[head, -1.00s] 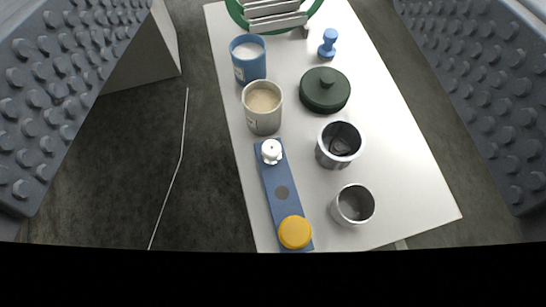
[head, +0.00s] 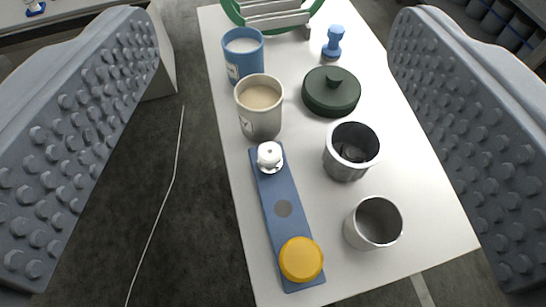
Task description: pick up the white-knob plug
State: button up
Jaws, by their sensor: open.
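The white-knob plug (head: 269,155) stands upright at the far end of a narrow blue strip (head: 275,187) on the white table. A dark round spot lies mid-strip, and a yellow knob (head: 301,259) sits at the strip's near end. My gripper (head: 268,140) is open, with its two grey studded fingers at the left and right edges of the view. The plug lies between the fingers in the picture, well clear of both. Nothing is held.
A beige-filled cup (head: 260,121) stands just behind the plug. A blue cup (head: 235,69), a dark green lid (head: 331,94), a blue knobbed piece (head: 333,42) and a green rack (head: 236,14) are farther back. Two metal cups (head: 345,166) (head: 358,235) stand to the right. Dark floor lies left.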

aim_at(270, 159)
jog(key=z, duration=0.35)
jog(key=k, duration=0.85)
jog(key=u, duration=0.3)
jog(key=i, duration=0.5)
jog(key=z, duration=0.05)
